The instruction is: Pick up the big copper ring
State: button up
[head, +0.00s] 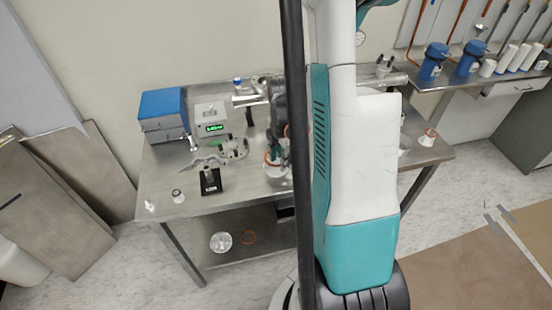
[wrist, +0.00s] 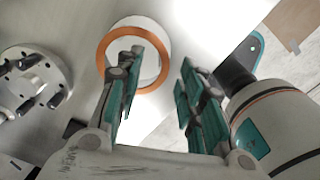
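In the wrist view a big copper ring (wrist: 103,52) sits around a white round piece (wrist: 149,65) on the metal table. My gripper (wrist: 161,68) is open above it. The left finger overlaps the ring and hides part of it, and the right finger is to the right of the ring, with clear space between the fingers. I cannot tell whether a finger touches the ring. In the head view my gripper (head: 281,150) is at the table beside my arm, which hides much of that spot. A copper-coloured edge (head: 267,158) shows next to it.
The metal workbench (head: 160,180) holds a blue box (head: 163,108), a grey display unit (head: 211,117) and a black stand (head: 210,181). A metal flange with studs (wrist: 35,80) lies left of the ring.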

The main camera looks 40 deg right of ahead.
jog(key=shift+f+b, duration=0.25)
jog(key=shift+b, duration=0.1)
dwell(0.4)
grip_shut()
